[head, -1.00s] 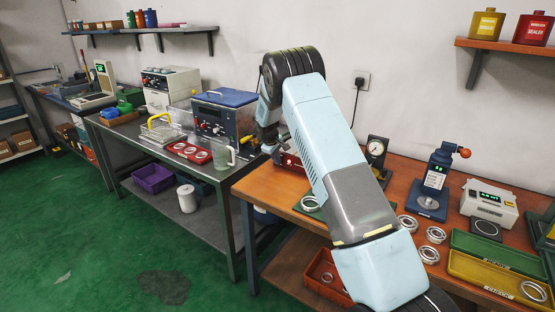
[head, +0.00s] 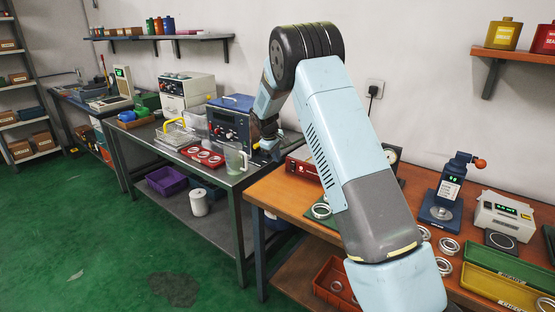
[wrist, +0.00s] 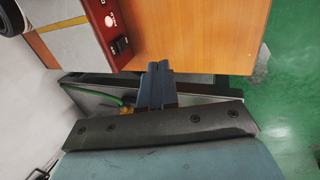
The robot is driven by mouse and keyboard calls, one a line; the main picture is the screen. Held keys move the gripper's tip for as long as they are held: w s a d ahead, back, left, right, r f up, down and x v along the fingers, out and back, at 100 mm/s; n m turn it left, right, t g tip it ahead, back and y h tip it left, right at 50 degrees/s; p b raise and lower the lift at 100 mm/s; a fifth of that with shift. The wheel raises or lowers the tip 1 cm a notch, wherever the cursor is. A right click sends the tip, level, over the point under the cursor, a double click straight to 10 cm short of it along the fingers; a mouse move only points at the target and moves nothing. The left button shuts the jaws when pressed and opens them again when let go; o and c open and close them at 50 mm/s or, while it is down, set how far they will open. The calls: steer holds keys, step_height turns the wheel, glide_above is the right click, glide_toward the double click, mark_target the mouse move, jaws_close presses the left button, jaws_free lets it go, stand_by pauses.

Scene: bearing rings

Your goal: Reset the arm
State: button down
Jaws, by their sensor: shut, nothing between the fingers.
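My arm (head: 345,135) rises from the bottom right of the head view, bends at a dark elbow joint and hangs down over the gap between the two benches. My gripper (head: 272,150) is small there, beside the right end of the metal bench, and its fingertips are hard to make out. In the wrist view my gripper (wrist: 157,80) has its two dark fingers together with nothing between them. The wooden bench top (wrist: 195,35) lies beyond the fingers, with a red box with switches (wrist: 105,30) on it.
The metal bench (head: 225,178) carries a blue-topped device (head: 230,120), a clear jug (head: 235,160) and a red ring tray (head: 203,156). The wooden bench (head: 285,200) holds bearing rings (head: 449,246), a blue press (head: 441,210) and trays. Green floor (head: 110,235) is open at left.

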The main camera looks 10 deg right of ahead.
steer(key=s+d+r+m+t+y, duration=0.1)
steer(key=s+d+r+m, duration=0.15)
steer(key=s+r, duration=0.95)
steer(key=s+d+r+m+y, duration=0.15)
steer(key=s+d+r, duration=0.25)
steer(key=s+r, duration=0.85)
steer(key=s+d+m+t, duration=0.1)
steer(key=s+m, duration=0.3)
steer(key=s, duration=2.5)
steer(key=shift+s+d+r+m+t, duration=0.15)
steer(key=shift+s+r+m+t, duration=0.15)
steer(key=shift+t, duration=0.1)
steer(key=shift+y, duration=0.25)
